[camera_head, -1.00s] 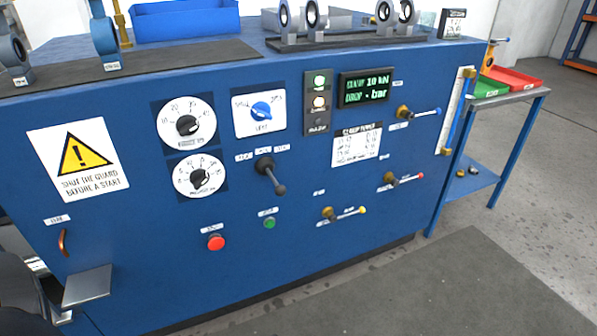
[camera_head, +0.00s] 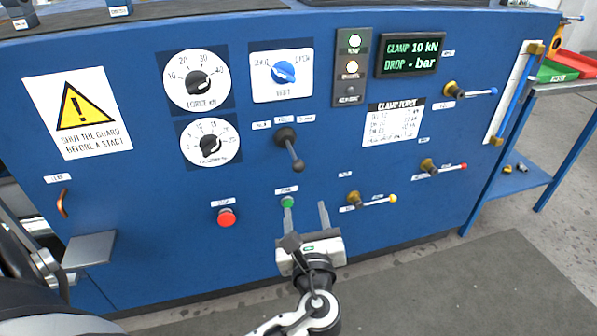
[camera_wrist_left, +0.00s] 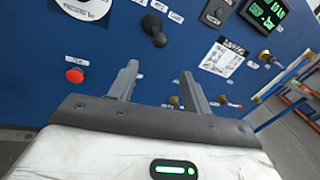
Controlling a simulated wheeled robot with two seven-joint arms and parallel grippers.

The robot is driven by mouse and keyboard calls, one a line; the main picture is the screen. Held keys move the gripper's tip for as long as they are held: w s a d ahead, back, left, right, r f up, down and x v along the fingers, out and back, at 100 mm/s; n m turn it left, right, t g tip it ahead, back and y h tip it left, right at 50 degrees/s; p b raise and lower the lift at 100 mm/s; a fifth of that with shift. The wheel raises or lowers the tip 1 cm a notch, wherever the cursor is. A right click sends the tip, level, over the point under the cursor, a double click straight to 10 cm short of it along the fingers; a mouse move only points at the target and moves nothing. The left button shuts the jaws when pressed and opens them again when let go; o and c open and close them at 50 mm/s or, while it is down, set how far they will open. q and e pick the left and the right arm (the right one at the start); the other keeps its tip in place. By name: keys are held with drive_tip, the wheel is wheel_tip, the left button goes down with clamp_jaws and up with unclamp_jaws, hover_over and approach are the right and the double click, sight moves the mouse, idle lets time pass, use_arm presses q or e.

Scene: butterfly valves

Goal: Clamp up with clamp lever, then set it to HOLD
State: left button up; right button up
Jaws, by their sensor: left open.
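The clamp lever appears to be the black-knobbed lever (camera_head: 292,150) in the middle of the blue panel, under three small labels too small to read surely. Its handle slants down and to the right. It also shows in the left wrist view (camera_wrist_left: 154,30), beyond the fingers. My left gripper (camera_head: 305,212) is open and empty, below the lever, its fingers pointing up towards the panel. In the left wrist view its two fingers (camera_wrist_left: 159,80) stand apart with nothing between them. The display (camera_head: 411,54) reads "CLAMP 10 kN" and "DROP - bar". My right gripper is not in view.
A green button (camera_head: 288,202) sits just above my left finger, and a red button (camera_head: 226,217) is to its left. Levers with yellow (camera_head: 372,200), red (camera_head: 443,167) and blue (camera_head: 470,91) tips stick out to the right. Two dials and a blue selector (camera_head: 284,72) are above.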

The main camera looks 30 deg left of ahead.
sight(299, 171)
use_arm(q)
drive_tip(key=b+x, duration=0.1)
drive_tip(key=x, duration=1.4)
drive_tip(key=shift+w+a, duration=0.15)
drive_tip(key=shift+a, duration=0.05)
clamp_jaws()
drive_tip(key=shift+a, duration=0.1)
